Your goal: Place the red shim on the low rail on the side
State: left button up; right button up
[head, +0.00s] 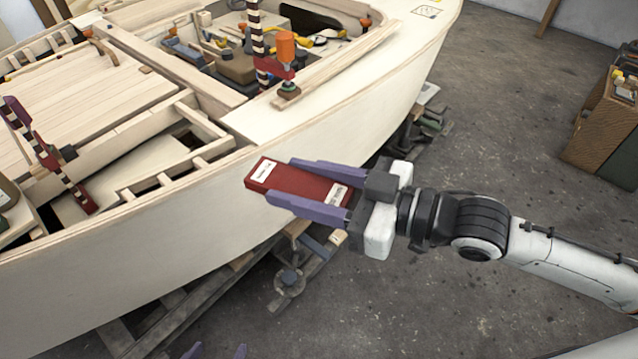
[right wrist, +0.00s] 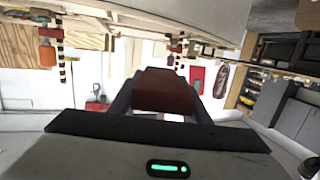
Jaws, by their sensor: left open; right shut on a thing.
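The red shim (head: 297,184), a flat red block with white labels, lies between the purple fingers of my right gripper (head: 291,184). That gripper is shut on it and holds it in front of the hull's side. In the right wrist view the shim (right wrist: 165,92) shows dark red between the fingers. My left gripper (head: 217,352) shows only its purple fingertips at the bottom edge, apart and with nothing seen between them. Wooden rails (head: 165,318) run low beneath the hull; I cannot tell which one is the low rail on the side.
The pale plywood hull (head: 130,262) fills the left, with clamps (head: 262,45) and tools on its deck. A metal stand part (head: 288,282) is below the hull. A wooden cabinet (head: 592,125) stands at the right. The concrete floor (head: 505,120) between is clear.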

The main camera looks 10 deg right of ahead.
jog(key=shift+w+a+r+n+g+y, duration=0.2)
jog(key=shift+a+n+g+y, duration=0.15)
jog(key=shift+a, duration=0.2)
jog(key=shift+w+a+r+n+g+y, duration=0.1)
jog(key=shift+a+r+n+g+y, duration=0.2)
jog(key=shift+a+g, duration=0.2)
jog(key=shift+w+a+f+n+g, duration=0.1)
jog(key=shift+w+a+n+g, duration=0.05)
jog(key=shift+a+n+g, duration=0.1)
pick_arm(q)
jog(key=shift+f, duration=0.1)
